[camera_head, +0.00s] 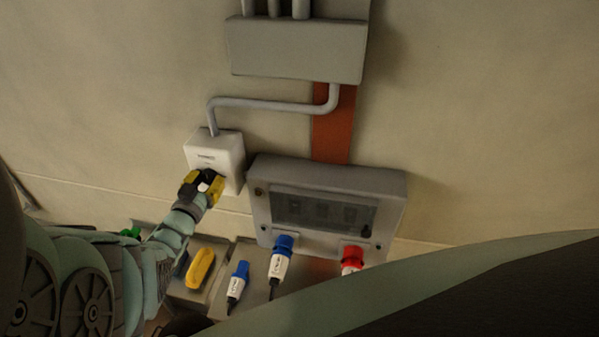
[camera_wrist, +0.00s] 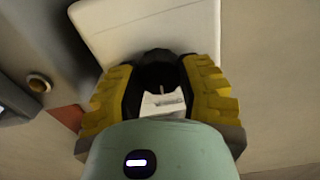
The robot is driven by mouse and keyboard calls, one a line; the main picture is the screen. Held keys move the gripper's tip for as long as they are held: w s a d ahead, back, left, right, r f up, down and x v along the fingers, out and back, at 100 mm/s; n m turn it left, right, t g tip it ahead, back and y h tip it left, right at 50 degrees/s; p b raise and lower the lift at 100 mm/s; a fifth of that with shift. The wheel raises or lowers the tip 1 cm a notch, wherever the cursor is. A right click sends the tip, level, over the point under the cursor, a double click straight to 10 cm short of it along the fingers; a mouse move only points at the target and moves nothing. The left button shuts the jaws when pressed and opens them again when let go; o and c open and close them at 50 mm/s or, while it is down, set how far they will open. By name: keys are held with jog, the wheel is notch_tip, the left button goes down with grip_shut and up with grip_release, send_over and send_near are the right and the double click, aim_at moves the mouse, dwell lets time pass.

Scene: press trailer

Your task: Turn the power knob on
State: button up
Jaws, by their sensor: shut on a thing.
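The power knob (camera_wrist: 158,58) is a dark knob on the front of a white box (camera_head: 228,150) fixed to the wall. My gripper (camera_head: 208,176) is at the front of this box, with its yellow-and-black fingers on both sides of the knob. In the wrist view my gripper (camera_wrist: 160,85) is shut on the knob, whose upper edge shows dark between the fingers.
A grey panel (camera_head: 392,190) with a dark window is on the wall to the right of the white box. A blue plug (camera_head: 283,245) and a red plug (camera_head: 352,255) are at its lower edge. A yellow object (camera_head: 201,267) and another blue plug (camera_head: 240,270) lie below. A conduit (camera_head: 270,105) runs above the box.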

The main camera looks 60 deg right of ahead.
jog(key=shift+f+m+b, duration=0.1)
jog(key=shift+m+b, duration=0.2)
jog(key=shift+m, duration=0.4)
jog(key=m+b, duration=0.2)
jog(key=m, duration=0.1)
jog(key=shift+f, duration=0.25)
jog(key=m+b, duration=0.2)
jog(key=m, duration=0.1)
jog(key=shift+b, duration=0.4)
jog(key=m+b, duration=0.5)
jog(key=shift+r+m+b, duration=0.15)
jog(key=shift+m+b, duration=0.65)
jog(key=shift+m, duration=0.3)
jog(key=shift+r+m+b, duration=0.1)
jog(key=shift+m+b, duration=0.7)
jog(key=shift+m, duration=0.3)
jog(key=o, duration=1.2)
jog(key=shift+r, duration=0.1)
jog(key=shift+o, duration=0.2)
